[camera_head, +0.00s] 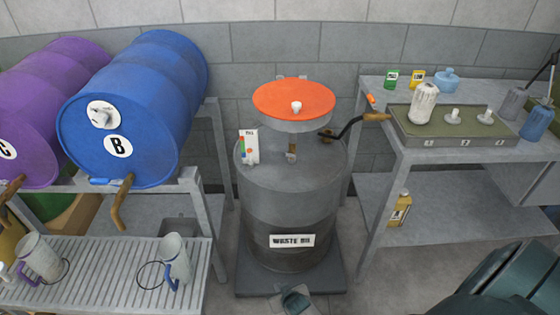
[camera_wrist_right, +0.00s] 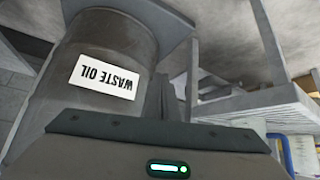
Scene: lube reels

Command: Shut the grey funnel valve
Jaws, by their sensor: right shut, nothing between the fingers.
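A funnel with a grey bowl (camera_head: 290,125) and an orange top (camera_head: 280,97) stands on the grey waste oil drum (camera_head: 265,205). A dark lever (camera_head: 345,132) with a wooden grip (camera_head: 376,117) points out to the right, just below the funnel; its joint to the funnel is unclear. A small brownish fitting (camera_head: 291,151) shows under the bowl. My right gripper (camera_head: 295,294) is low in front of the drum, well below the lever, shut and empty. The right wrist view shows the drum's label (camera_wrist_right: 105,76), upside down; the lever is outside that view. My left gripper is out of view.
A blue barrel (camera_head: 150,85) and a purple barrel (camera_head: 40,90) lie on a rack at left, above a slatted bench (camera_head: 100,280) with jugs. A workbench (camera_head: 440,155) with a tray (camera_head: 420,135) and bottles stands close at right. A colour-marked card (camera_head: 250,147) stands on the drum.

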